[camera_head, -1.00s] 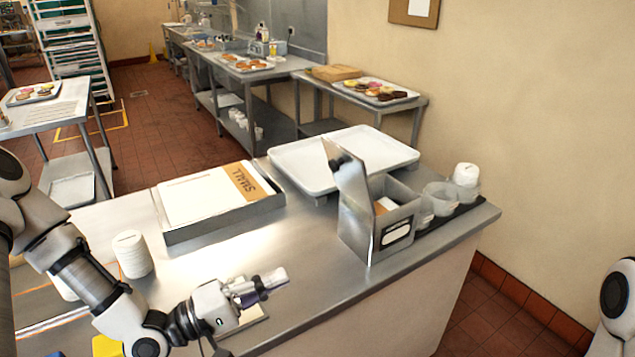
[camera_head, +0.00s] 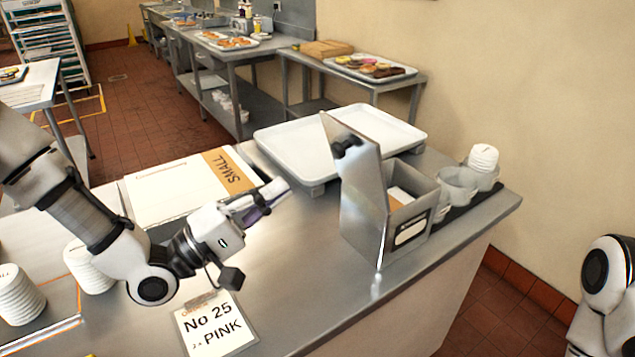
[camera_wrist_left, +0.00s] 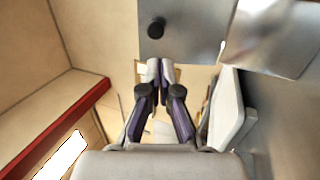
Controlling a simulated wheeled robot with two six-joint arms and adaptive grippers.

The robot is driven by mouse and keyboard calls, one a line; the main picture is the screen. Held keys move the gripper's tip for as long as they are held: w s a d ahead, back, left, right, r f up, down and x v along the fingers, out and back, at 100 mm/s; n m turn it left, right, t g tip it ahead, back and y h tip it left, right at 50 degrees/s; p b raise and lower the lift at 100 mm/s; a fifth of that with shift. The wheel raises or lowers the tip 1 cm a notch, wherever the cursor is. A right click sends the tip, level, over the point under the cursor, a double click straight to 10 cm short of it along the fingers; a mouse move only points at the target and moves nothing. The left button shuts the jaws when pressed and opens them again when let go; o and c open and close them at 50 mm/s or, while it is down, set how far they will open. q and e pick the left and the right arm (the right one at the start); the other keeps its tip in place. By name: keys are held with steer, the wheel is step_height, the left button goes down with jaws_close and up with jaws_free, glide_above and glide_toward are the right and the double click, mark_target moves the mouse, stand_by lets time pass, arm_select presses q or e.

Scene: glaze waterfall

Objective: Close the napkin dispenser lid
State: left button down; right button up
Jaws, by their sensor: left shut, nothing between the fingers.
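The napkin dispenser (camera_head: 408,222) is a metal box near the right end of the steel counter, with napkins showing inside. Its lid (camera_head: 362,190) is a shiny metal plate standing upright at the box's left side, open, with a dark knob (camera_head: 346,146). My left gripper (camera_head: 279,190) is shut and empty, to the left of the lid and apart from it. In the left wrist view the shut fingertips (camera_wrist_left: 160,66) show just below the lid's knob (camera_wrist_left: 156,27). My right gripper is out of view; only part of my right arm shows at the right edge.
A large white tray (camera_head: 290,150) lies behind the dispenser. Glass cups (camera_head: 457,184) and stacked white lids (camera_head: 483,157) stand right of it. A box marked SMALL (camera_head: 165,195) is behind my left arm. A "No 25 PINK" clipboard (camera_head: 215,328) lies in front.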

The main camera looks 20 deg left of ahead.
mark_target(334, 153)
arm_select(q)
steer(key=x, duration=0.2)
steer(key=p+x, duration=0.1)
steer(key=x, duration=0.2)
steer(key=p+x, duration=0.1)
steer(key=x, duration=0.2)
steer(key=shift+s+d+r, duration=0.15)
steer(key=shift+s+r, duration=0.1)
steer(key=shift+r, duration=0.1)
steer(key=shift+d, duration=0.1)
steer(key=shift+w, duration=0.1)
